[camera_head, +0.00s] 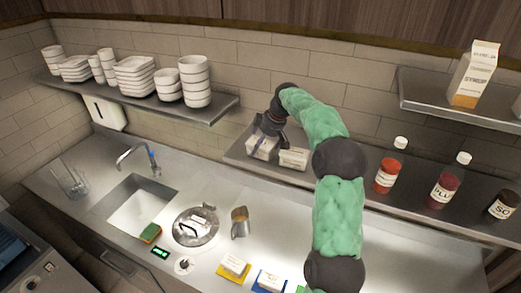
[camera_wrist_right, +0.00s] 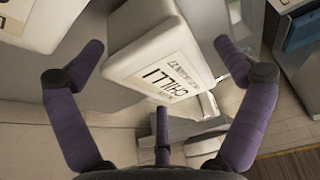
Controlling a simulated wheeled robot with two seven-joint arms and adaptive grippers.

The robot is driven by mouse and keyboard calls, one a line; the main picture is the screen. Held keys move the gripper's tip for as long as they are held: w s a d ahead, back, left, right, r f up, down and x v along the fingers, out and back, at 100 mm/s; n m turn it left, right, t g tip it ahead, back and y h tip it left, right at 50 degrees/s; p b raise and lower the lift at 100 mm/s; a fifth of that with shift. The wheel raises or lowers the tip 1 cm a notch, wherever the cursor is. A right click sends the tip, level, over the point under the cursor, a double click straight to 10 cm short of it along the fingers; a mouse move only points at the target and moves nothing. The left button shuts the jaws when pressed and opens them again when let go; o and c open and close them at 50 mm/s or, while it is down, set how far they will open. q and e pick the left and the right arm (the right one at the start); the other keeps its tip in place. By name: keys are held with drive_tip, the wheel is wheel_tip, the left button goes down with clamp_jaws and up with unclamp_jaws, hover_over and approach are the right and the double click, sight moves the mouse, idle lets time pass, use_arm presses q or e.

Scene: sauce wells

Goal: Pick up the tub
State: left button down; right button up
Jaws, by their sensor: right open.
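A white tub (camera_head: 261,150) stands on the low steel shelf against the back wall. In the right wrist view this tub (camera_wrist_right: 165,45) is large and close, and its label reads CHILLI. My right gripper (camera_head: 268,132) is over this tub; in the wrist view its purple fingers (camera_wrist_right: 158,60) are spread on both sides of it, open. I cannot tell whether any finger touches it. A second white tub (camera_head: 294,158) stands just to the right on the same shelf. My left gripper is not in view.
Sauce bottles (camera_head: 388,172) stand right along the low shelf (camera_head: 335,182). On the counter are a sink (camera_head: 135,205), a round lidded well (camera_head: 196,228), a metal jug (camera_head: 240,224) and white tubs on yellow (camera_head: 233,277) and blue mats. Stacked bowls (camera_head: 195,82) fill the upper left shelf.

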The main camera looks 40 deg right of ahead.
idle(0.3)
drive_tip(key=c, duration=1.3)
drive_tip(key=shift+c, duration=0.2)
